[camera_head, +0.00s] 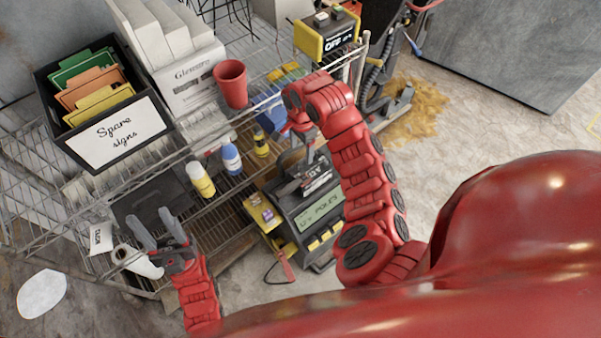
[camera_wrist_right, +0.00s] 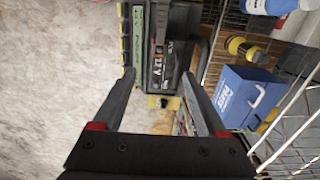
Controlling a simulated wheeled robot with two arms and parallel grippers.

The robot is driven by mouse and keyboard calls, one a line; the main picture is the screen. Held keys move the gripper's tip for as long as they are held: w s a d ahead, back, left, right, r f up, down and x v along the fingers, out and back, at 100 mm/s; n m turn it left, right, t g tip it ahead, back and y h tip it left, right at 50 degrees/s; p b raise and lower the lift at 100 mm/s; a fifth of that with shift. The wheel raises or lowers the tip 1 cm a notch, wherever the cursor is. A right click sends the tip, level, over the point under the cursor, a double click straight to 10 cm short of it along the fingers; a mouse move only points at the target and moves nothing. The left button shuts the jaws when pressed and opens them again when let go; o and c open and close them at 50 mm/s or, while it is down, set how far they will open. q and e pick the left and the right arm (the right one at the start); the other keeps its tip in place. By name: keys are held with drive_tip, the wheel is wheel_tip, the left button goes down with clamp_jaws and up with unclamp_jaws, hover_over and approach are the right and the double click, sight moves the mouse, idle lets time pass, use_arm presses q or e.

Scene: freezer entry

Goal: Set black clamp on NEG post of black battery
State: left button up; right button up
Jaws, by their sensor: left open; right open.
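A black battery with a "12 V" label (camera_head: 316,180) sits on a dark unit with a green display (camera_head: 320,210). The battery also shows in the right wrist view (camera_wrist_right: 168,62), beyond the fingers. My right gripper (camera_head: 297,165) is above the battery, partly hidden by its own arm. In the right wrist view its two fingers (camera_wrist_right: 157,78) are apart with nothing between them. My left gripper (camera_head: 150,216) is open and empty in front of the shelf at lower left. A red-handled clamp (camera_head: 288,268) hangs by the unit. I cannot make out the black clamp or the NEG post.
A wire shelf rack holds a black "Spare signs" bin (camera_head: 120,135), a red cup (camera_head: 231,82), bottles (camera_head: 231,158) and a blue parts box (camera_wrist_right: 245,95). A yellow device (camera_head: 262,213) is left of the unit. Open floor (camera_head: 460,110) lies to the right.

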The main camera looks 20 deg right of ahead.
drive_tip(key=b, duration=0.6)
hover_over(302, 177)
drive_tip(key=f, duration=1.1)
drive_tip(key=shift+s+a+f, duration=0.2)
drive_tip(key=shift+s+a, duration=0.1)
drive_tip(key=shift+s, duration=0.1)
drive_tip(key=shift+f, duration=0.15)
drive_tip(key=shift+f+p, duration=0.3)
drive_tip(key=shift+p, duration=0.25)
wheel_tip(302, 177, down, 3)
drive_tip(key=shift+w+d+f+p, duration=0.1)
drive_tip(key=shift+d+p, duration=0.05)
drive_tip(key=shift+p, duration=0.4)
drive_tip(key=shift+f, duration=0.75)
clamp_jaws()
